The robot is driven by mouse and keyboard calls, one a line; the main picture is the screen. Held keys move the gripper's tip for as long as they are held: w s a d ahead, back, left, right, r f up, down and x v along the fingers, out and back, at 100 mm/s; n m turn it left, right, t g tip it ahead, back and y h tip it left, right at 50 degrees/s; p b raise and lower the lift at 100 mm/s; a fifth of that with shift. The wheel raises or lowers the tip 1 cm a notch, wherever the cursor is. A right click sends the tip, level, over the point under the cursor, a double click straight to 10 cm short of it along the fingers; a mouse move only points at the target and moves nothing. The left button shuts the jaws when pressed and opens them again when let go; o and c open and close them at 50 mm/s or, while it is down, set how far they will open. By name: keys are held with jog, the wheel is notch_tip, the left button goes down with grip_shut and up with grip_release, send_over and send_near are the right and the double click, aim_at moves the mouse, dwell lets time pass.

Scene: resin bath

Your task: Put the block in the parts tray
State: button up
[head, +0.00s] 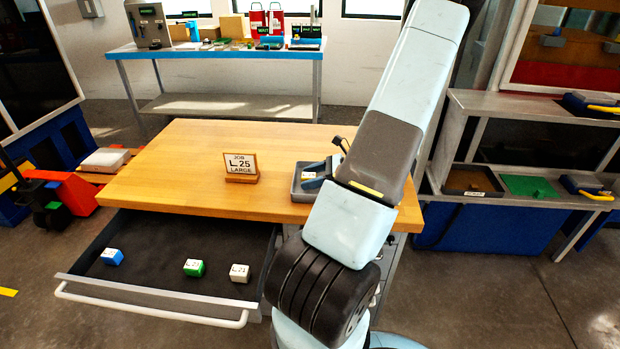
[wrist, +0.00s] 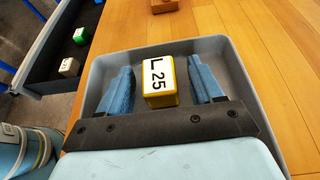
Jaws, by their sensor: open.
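The block (wrist: 161,82) has yellow sides and a white face marked L 25. In the wrist view it sits inside the grey parts tray (wrist: 236,58), between my fingers. My gripper (wrist: 159,66) is open, with one blue finger on each side of the block and a gap showing at each side. In the head view the tray (head: 299,194) is on the right part of the wooden table, with my gripper (head: 316,178) down in it; the block is hidden there.
A job card (head: 241,167) reading L 25 LARGE stands on the wooden table (head: 180,160). Below it an open drawer (head: 150,286) holds a blue block (head: 112,257), a green block (head: 194,268) and a white block (head: 240,273). The table's left side is clear.

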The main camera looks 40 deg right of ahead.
jog(key=v, duration=1.1)
jog(key=shift+s+d, duration=0.15)
jog(key=w+a+r+n+g+h, duration=0.2)
jog(key=w+a+r+n+g, duration=0.15)
jog(key=a+r+n, duration=0.55)
jog(key=w+a+r+n+g+h, duration=0.1)
jog(key=w+a+r+n+g, duration=0.35)
jog(key=a, duration=0.75)
jog(key=s+a+r+n+t+h, duration=0.2)
jog(key=s+a+r+n+h, duration=0.1)
jog(key=s+a+r+n, duration=0.2)
jog(key=s+a+r+n+t+h, duration=0.1)
jog(key=s+a+r+n+h, duration=0.2)
jog(key=s+a+r+n, duration=0.3)
jog(key=a+r+n, duration=0.3)
jog(key=a, duration=0.2)
jog(key=shift+a+r+t, duration=0.15)
jog(key=shift+t, duration=0.25)
jog(key=shift+s, duration=0.15)
